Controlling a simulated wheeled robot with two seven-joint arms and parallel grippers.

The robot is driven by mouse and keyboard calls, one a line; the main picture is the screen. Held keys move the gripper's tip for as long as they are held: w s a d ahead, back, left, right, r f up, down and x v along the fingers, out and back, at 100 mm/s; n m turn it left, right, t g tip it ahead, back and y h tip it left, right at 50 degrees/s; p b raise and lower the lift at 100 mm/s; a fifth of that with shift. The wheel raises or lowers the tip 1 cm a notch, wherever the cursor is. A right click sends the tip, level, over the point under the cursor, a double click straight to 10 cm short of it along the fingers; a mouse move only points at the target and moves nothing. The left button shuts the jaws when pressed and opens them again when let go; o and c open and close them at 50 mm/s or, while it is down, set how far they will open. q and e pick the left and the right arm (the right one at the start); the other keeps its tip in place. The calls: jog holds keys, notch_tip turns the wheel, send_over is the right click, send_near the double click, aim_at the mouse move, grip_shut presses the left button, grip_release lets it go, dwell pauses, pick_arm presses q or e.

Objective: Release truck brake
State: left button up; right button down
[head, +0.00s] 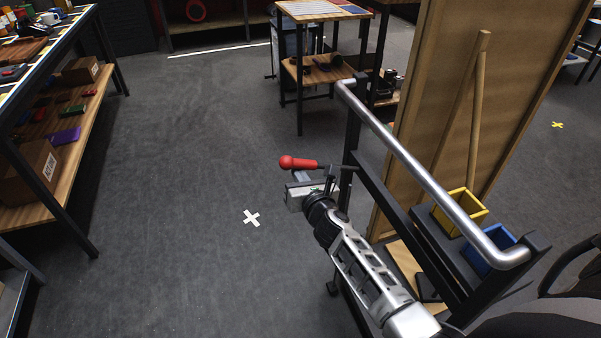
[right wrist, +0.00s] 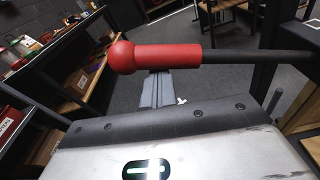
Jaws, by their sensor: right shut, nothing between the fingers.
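The truck's brake lever has a red grip (head: 300,163) with a round knob at its left end. Its dark rod runs right to the truck frame, and the lever lies roughly level. The truck has a silver push bar (head: 430,178). My right gripper (head: 301,177) is shut and empty just below the red grip in the head view. In the right wrist view the red grip (right wrist: 155,56) crosses directly over the ends of the shut fingers (right wrist: 157,88); I cannot tell whether they touch. My left gripper is out of view.
The truck carries a yellow bin (head: 460,212), a blue bin (head: 488,250) and a tall wooden panel (head: 430,90). A shelf unit (head: 60,165) stands at left, a small table (head: 322,12) at the back. Floor left of the lever is clear, with a white cross (head: 251,218).

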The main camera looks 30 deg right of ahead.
jog(key=shift+w+d+r, duration=0.15)
jog(key=shift+d+r, duration=0.1)
jog(key=shift+r, duration=0.3)
jog(key=shift+f, duration=0.1)
notch_tip(320, 180, down, 5)
jog(key=a+b, duration=0.2)
jog(key=b, duration=0.2)
pick_arm(q)
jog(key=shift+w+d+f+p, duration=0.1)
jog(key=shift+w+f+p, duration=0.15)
jog(key=shift+p, duration=0.95)
pick_arm(e)
jog(key=s+r, duration=0.1)
jog(key=s, duration=0.8)
jog(key=shift+s+a+r, duration=0.15)
jog(key=shift+a+r, duration=0.25)
